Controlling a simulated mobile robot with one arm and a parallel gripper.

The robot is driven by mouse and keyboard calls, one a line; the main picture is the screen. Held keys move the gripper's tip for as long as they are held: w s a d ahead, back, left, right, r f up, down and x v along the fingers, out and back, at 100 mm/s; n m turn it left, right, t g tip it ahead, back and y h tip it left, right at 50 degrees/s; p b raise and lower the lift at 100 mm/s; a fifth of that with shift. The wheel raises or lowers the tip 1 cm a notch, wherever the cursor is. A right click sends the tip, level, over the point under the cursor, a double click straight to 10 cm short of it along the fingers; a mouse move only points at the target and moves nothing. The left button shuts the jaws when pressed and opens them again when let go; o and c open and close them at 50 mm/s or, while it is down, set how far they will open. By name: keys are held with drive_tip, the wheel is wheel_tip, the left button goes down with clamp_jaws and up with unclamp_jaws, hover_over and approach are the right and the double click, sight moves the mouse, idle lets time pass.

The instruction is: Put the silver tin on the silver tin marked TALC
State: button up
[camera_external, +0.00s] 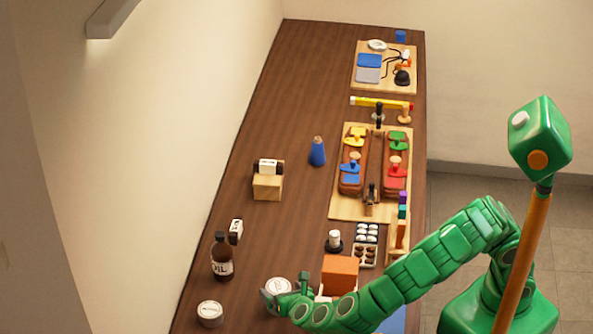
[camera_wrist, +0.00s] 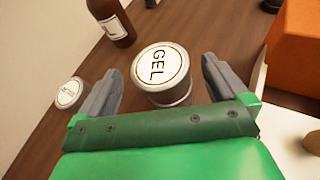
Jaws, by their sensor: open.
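A silver tin with a white lid marked GEL (camera_wrist: 160,68) stands upright on the table, and it also shows in the external view (camera_external: 278,285). My gripper (camera_wrist: 162,70) is open, with one grey finger on each side of the GEL tin in the picture. A gap shows on both sides, and I cannot tell how far the fingers reach down around it. A second silver tin (camera_wrist: 70,92) stands to the left, its label too small to read. It also shows at the front left in the external view (camera_external: 210,313). My gripper (camera_external: 285,291) partly hides the GEL tin there.
A brown bottle labelled OIL (camera_external: 222,258) stands behind the second tin. An orange block (camera_external: 340,275) is close to the right of my gripper. A wooden board with coloured pieces (camera_external: 338,207) lies farther back. Bare table shows between the tins.

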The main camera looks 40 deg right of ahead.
drive_tip(key=shift+w+r, duration=0.15)
drive_tip(key=shift+r, duration=3.2)
